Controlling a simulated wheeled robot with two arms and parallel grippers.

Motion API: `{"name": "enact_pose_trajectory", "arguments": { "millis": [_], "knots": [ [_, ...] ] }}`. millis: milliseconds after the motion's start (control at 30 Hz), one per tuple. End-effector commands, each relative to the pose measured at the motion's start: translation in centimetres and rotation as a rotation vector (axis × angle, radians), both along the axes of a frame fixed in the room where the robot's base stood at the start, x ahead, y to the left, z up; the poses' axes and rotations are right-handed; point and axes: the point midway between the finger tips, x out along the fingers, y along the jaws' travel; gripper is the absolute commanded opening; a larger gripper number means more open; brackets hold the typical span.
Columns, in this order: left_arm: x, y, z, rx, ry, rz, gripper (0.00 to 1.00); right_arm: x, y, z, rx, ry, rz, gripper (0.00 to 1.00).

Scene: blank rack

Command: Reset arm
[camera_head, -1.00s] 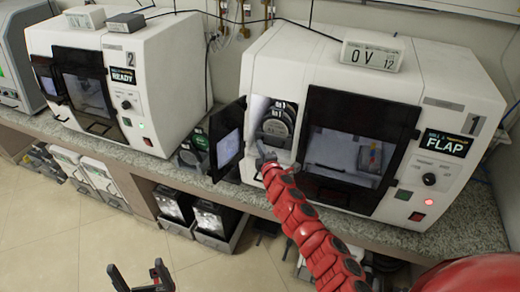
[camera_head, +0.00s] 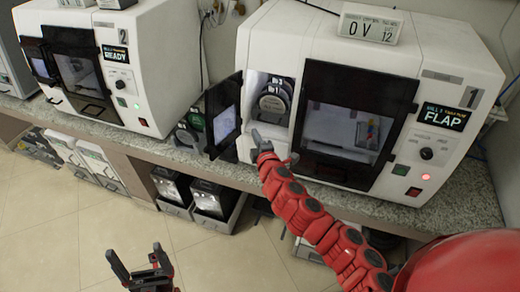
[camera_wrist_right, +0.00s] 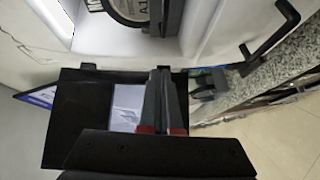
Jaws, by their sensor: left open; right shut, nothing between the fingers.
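My right arm is red and reaches in from the lower right of the head view. Its gripper (camera_head: 256,136) is shut and empty, in front of the open side compartment (camera_head: 272,97) of machine 1 (camera_head: 268,42). In the right wrist view the shut fingers (camera_wrist_right: 161,75) point toward a round labelled item (camera_wrist_right: 128,8) in that compartment; I cannot tell whether they touch anything. My left gripper (camera_head: 135,262) is open and empty over the floor at the bottom of the head view.
The compartment's dark door (camera_head: 223,115) stands open left of the right gripper. Machine 1's dark front window (camera_head: 350,110) is closed, and its display reads FLAP. Machine 2 (camera_head: 150,50) stands left on the same granite counter (camera_head: 455,208).

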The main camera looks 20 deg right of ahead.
Motion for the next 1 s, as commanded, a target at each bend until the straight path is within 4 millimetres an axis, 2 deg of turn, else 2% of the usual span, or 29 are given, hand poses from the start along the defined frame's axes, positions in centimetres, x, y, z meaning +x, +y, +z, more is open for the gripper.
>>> {"name": "enact_pose_trajectory", "arguments": {
  "millis": [200,400,767,867,1000],
  "knots": [
    [0.0,0.0,-1.2,0.000,0.000,0.000,0.89,-3.0,0.0,0.1,-0.001,0.002,0.003,0.00],
    [0.0,0.0,-1.6,0.000,0.000,0.000,0.89,-4.8,-0.1,0.5,0.002,0.002,-0.001,0.00],
    [0.0,0.0,-1.8,0.000,0.000,0.000,0.89,-5.6,0.2,0.5,0.012,0.002,0.011,0.00],
    [0.0,0.0,-2.2,0.000,0.000,0.000,0.89,-5.8,1.1,-0.5,0.075,-0.007,0.064,0.00],
    [0.0,0.0,-3.4,0.000,0.000,0.000,0.89,-7.1,3.9,-2.1,0.281,-0.057,0.224,0.00]
  ]
}}
